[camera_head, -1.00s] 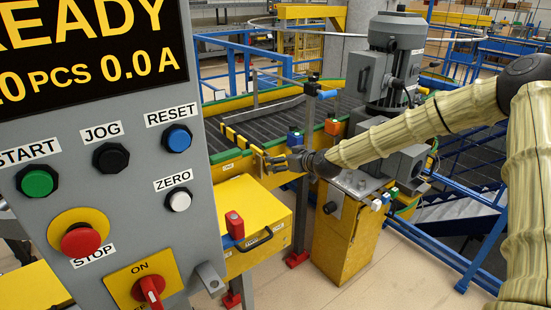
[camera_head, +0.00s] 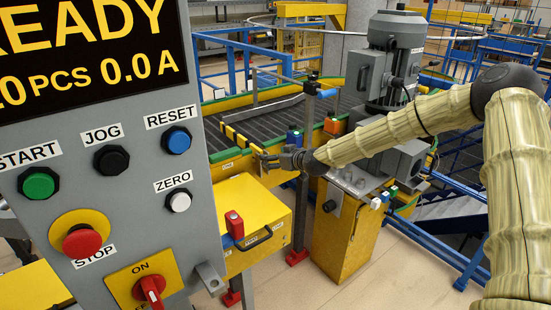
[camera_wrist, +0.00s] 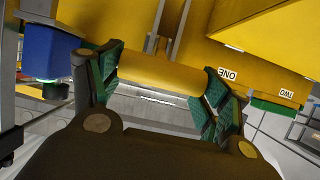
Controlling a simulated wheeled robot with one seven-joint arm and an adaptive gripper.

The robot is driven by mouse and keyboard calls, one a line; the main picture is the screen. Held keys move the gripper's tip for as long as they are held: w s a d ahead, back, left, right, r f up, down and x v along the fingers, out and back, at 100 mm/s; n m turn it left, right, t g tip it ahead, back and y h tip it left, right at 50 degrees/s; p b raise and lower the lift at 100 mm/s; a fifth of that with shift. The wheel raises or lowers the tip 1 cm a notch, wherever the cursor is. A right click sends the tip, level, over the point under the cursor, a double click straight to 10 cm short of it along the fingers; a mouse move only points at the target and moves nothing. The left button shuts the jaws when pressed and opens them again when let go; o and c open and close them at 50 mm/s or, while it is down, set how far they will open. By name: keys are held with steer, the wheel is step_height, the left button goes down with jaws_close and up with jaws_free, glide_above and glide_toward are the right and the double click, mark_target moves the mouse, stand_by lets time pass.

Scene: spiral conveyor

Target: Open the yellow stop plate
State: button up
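A yellow plate (camera_head: 258,158) stands at the near side of the conveyor, right at my fingertips; I take it to be the stop plate, though the fingers partly cover it. My gripper (camera_head: 263,162) reaches it from the right. In the wrist view, the green-padded fingers of my gripper (camera_wrist: 163,80) are wide apart. A rounded yellow bar (camera_wrist: 160,73) lies between them, its ends close to the pads. I cannot tell whether the pads touch it.
A grey control panel (camera_head: 105,205) fills the left. Beside it is a yellow box (camera_head: 255,215) with a red part on top. A motor (camera_head: 392,65) stands by the roller conveyor (camera_head: 270,120). A blue block (camera_wrist: 52,52) is left in the wrist view.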

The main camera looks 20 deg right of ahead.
steer(key=c, duration=0.8)
steer(key=shift+f, duration=0.1)
steer(key=shift+f+b, duration=0.1)
steer(key=shift+b, duration=0.4)
